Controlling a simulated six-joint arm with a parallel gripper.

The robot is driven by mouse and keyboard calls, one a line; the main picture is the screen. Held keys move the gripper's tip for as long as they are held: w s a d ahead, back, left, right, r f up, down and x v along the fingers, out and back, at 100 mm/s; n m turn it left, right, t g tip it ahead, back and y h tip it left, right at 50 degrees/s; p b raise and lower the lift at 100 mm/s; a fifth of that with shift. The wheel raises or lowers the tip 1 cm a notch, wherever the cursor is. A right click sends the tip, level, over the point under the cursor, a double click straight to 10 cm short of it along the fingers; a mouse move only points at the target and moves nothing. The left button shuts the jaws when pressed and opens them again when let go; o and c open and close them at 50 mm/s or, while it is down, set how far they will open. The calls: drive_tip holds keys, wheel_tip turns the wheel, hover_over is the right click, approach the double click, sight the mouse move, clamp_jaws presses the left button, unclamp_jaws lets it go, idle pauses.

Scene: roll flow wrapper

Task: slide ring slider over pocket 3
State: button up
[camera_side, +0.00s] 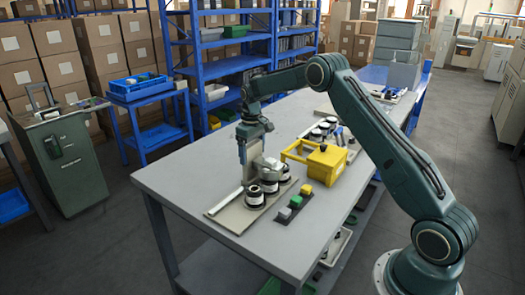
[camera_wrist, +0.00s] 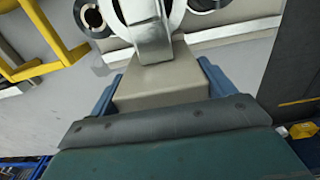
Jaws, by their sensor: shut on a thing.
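My gripper (camera_side: 250,148) is over the beige fixture plate (camera_side: 232,216) near the front of the table. In the wrist view its blue fingers (camera_wrist: 160,82) are shut on a beige block (camera_wrist: 158,88). This block appears to be part of the ring slider, with a curved metal piece (camera_wrist: 150,45) in front of it. Behind that piece is a pale round part (camera_wrist: 176,14), partly hidden. Several black-and-white rolls (camera_side: 255,196) stand on the plate close to the gripper. A dark ring-shaped roll (camera_wrist: 93,17) shows at upper left in the wrist view. I cannot tell which pocket is number 3.
A yellow frame and box (camera_side: 325,165) stand right of the fixture. A dark strip with yellow, green and grey blocks (camera_side: 294,204) lies in front. More small parts (camera_side: 325,130) sit farther back. The table's left part (camera_side: 185,175) is clear.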

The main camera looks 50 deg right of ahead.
drive_tip(key=d, duration=0.7)
drive_tip(key=shift+d, duration=0.5)
drive_tip(key=o, duration=1.3)
drive_tip(key=shift+c, duration=0.2)
drive_tip(key=shift+o, duration=0.2)
drive_tip(key=shift+r, duration=0.1)
wheel_tip(320, 180, up, 14)
